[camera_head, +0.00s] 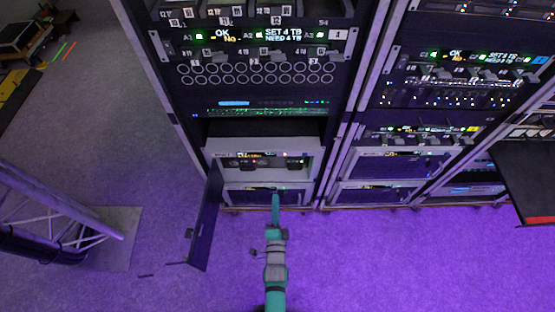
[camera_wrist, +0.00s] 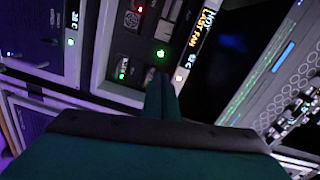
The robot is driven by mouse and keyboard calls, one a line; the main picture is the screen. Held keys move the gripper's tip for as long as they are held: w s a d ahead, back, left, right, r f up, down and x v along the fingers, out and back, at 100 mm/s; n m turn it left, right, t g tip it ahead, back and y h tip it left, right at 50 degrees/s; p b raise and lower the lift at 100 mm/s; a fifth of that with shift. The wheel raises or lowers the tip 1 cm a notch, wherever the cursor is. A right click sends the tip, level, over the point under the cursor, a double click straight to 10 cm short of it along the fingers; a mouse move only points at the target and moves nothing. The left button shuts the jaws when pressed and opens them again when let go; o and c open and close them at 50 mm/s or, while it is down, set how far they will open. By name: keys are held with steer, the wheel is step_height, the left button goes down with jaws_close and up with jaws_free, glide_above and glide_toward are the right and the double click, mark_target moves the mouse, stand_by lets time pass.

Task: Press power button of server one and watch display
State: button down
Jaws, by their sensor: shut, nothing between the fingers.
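A grey server (camera_head: 219,145) with its front door (camera_head: 206,220) swung open to the left sits low in the left rack. I cannot read which number it bears. Its front has a red light and a green light; in the wrist view a round green-lit button (camera_wrist: 161,53) shows on its dark panel. A small display (camera_wrist: 201,30) with orange and white text, seemingly "LAST FAN", is beside the button. My gripper (camera_head: 276,195) is shut and empty, pointing at the rack front. In the wrist view its fingertips (camera_wrist: 160,82) appear just below the button, with a visible gap.
Another grey server (camera_head: 240,195) with its front closed sits directly below. More racks (camera_head: 410,160) stand to the right. A metal truss (camera_head: 60,210) is on the left floor, and a dark panel with a red edge (camera_head: 525,180) juts in at right.

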steer(key=w, duration=0.1)
steer(key=w+m, duration=0.1)
steer(key=w, duration=0.1)
steer(key=w+m, duration=0.1)
steer(key=w, duration=0.1)
steer(key=shift+w+a+f, duration=0.1)
steer(key=shift+w+f, duration=0.05)
steer(key=shift+f, duration=0.2)
steer(key=w, duration=1.4)
steer(key=shift+w, duration=0.1)
